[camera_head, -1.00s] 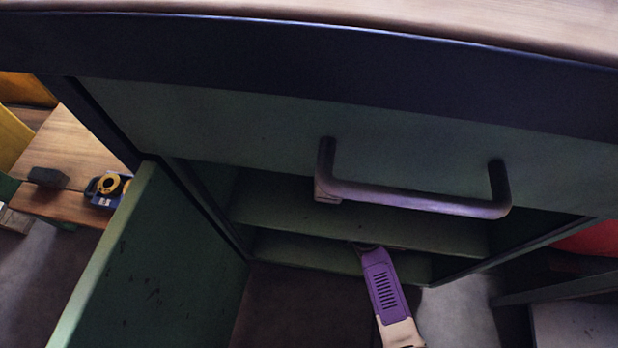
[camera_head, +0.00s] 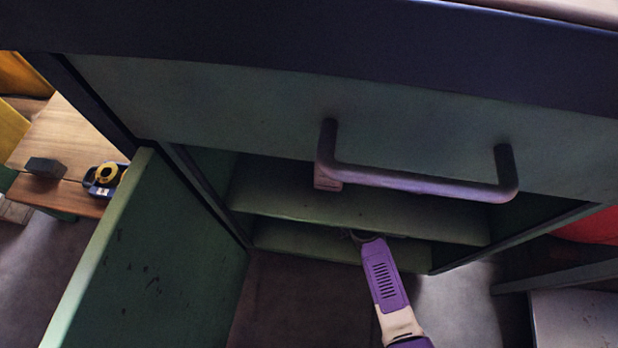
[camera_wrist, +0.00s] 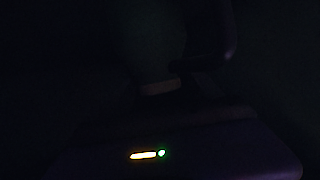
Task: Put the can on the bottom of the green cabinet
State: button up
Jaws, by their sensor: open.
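The green cabinet (camera_head: 110,265) stands in front of me with its left door swung open. Its upper shelf (camera_head: 400,215) and its bottom (camera_head: 300,240) show below the handled drawer front. My purple arm reaches into the lower opening, and my gripper (camera_head: 357,236) is at its far end, mostly hidden by the arm and shelf edge. The gripper is open. I cannot make out a can in either view.
A drawer handle (camera_head: 420,182) juts out above the opening. The open door bounds the left side.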

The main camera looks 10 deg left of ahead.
jog(key=shift+r, duration=0.2)
jog(key=p+v, duration=0.4)
jog(key=v, duration=0.8)
